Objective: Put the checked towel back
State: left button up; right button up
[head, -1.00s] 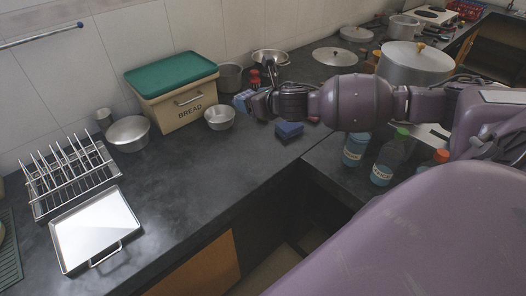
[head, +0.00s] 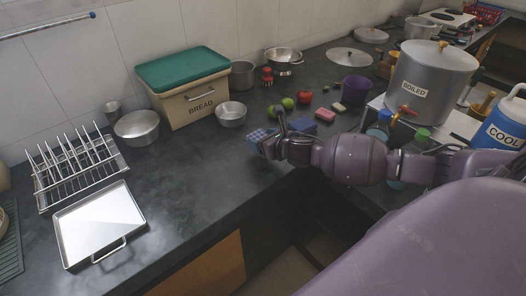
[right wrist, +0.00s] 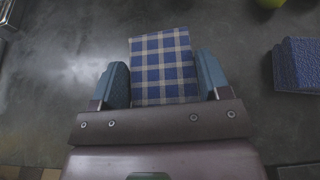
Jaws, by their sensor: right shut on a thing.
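The blue-and-white checked towel (right wrist: 163,66) is folded into a small pad in the right wrist view. It sits between the two blue fingers of my right gripper (right wrist: 165,84), which is shut on it. In the head view the towel (head: 261,135) shows at the tip of my right gripper (head: 264,143), over the front edge of the dark counter. Whether it touches the counter is unclear. A metal rail (head: 48,27) runs along the tiled wall at upper left, with nothing hanging on it. My left gripper is not in view.
A blue block (head: 300,124) lies right of the towel. A metal tray (head: 97,224) lies front left. The middle counter is clear.

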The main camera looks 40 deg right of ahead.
jog(key=shift+f, duration=0.2)
notch_tip(320, 180, down, 4)
jog(key=shift+b, duration=0.55)
jog(key=shift+f, duration=0.15)
jog(key=o, duration=0.9)
